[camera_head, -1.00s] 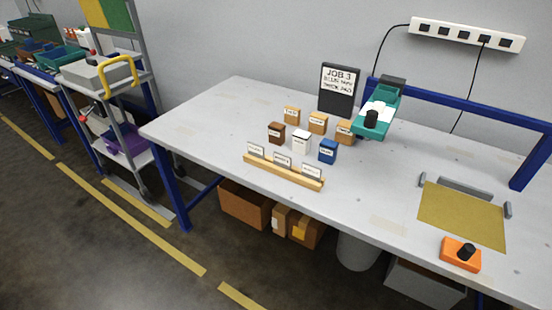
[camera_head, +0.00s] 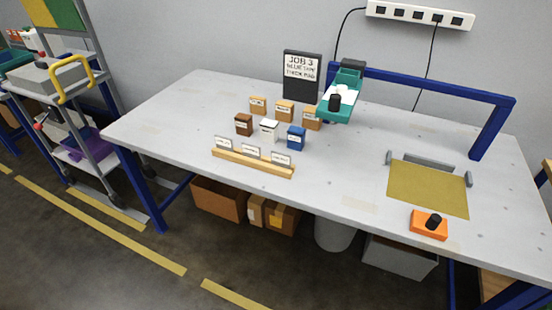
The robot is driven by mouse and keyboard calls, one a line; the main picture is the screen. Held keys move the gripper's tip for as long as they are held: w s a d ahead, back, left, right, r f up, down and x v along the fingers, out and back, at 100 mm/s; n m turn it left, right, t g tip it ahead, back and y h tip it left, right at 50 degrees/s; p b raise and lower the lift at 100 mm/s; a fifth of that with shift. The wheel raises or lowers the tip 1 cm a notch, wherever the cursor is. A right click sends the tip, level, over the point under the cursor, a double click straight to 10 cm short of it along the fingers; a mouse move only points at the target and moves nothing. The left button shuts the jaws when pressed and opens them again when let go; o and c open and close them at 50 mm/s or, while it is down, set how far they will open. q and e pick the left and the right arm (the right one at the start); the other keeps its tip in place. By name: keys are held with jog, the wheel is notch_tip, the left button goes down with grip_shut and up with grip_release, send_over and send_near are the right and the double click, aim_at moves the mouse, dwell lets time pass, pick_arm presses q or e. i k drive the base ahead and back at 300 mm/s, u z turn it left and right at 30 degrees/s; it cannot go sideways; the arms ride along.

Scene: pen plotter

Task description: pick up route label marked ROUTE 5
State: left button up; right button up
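Three white route labels stand in a light wooden rack (camera_head: 253,167) near the front edge of the table. The left label (camera_head: 223,143), the middle label (camera_head: 251,152) and the right label (camera_head: 281,159) carry print too small to read, so I cannot tell which is ROUTE 5. Neither of my grippers is in view.
Behind the rack stand several small boxes, including a blue box (camera_head: 296,137) and a white box (camera_head: 269,130). A black JOB 3 sign (camera_head: 302,76), a teal device (camera_head: 341,92), a yellow mat (camera_head: 428,188) and an orange control box (camera_head: 429,225) are also on the grey table (camera_head: 180,110).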

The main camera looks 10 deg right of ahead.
aim_at(251, 151)
jog(key=u, duration=0.55)
jog(key=i, duration=1.4)
jog(key=u, duration=0.1)
